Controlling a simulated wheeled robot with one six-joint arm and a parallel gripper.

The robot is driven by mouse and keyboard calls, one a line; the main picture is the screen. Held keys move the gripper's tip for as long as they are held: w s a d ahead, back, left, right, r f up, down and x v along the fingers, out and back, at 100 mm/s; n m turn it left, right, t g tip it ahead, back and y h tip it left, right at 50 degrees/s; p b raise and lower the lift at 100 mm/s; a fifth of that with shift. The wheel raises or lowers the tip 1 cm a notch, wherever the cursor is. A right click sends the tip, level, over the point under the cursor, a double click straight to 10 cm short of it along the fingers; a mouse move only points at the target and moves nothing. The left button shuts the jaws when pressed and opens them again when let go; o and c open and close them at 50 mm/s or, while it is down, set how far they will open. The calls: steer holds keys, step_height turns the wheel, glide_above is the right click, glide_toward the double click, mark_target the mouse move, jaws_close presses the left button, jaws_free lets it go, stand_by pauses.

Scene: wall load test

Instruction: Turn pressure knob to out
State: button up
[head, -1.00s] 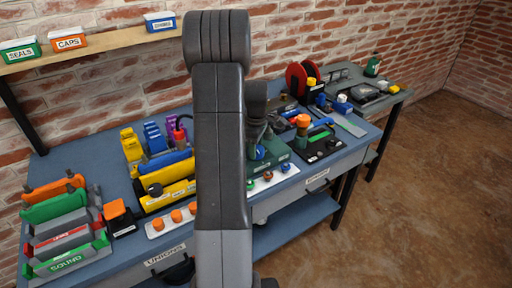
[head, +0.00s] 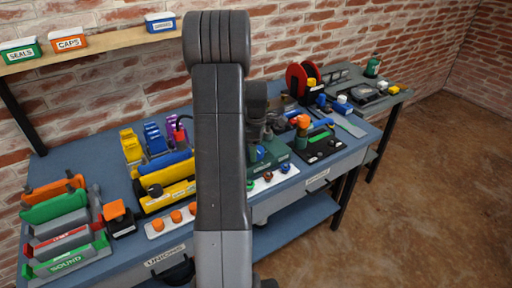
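A green unit (head: 274,149) with small white labels stands on the blue bench, just right of my arm. A blue knob (head: 260,153) shows on it, partly hidden behind my arm. A yellow unit (head: 180,191) with a black knob (head: 155,190) stands left of my arm. I cannot read which knob is the pressure knob or what setting it has. My gripper (head: 266,134) is a dark shape over the green unit, mostly hidden behind my own arm. Its fingers are not clear, and I cannot tell whether it touches a knob.
A black board with an orange-topped green post (head: 303,123) stands right of the green unit. A white strip with orange knobs (head: 176,216) lies at the front edge. Red reels (head: 297,78) stand behind. Coloured racks (head: 60,225) fill the left end. The floor at right is clear.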

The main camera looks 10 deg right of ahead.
step_height(320, 180, up, 14)
steer(key=shift+f, duration=0.15)
stand_by(0.6)
step_height(320, 180, down, 14)
steer(key=shift+r, duration=0.1)
stand_by(0.6)
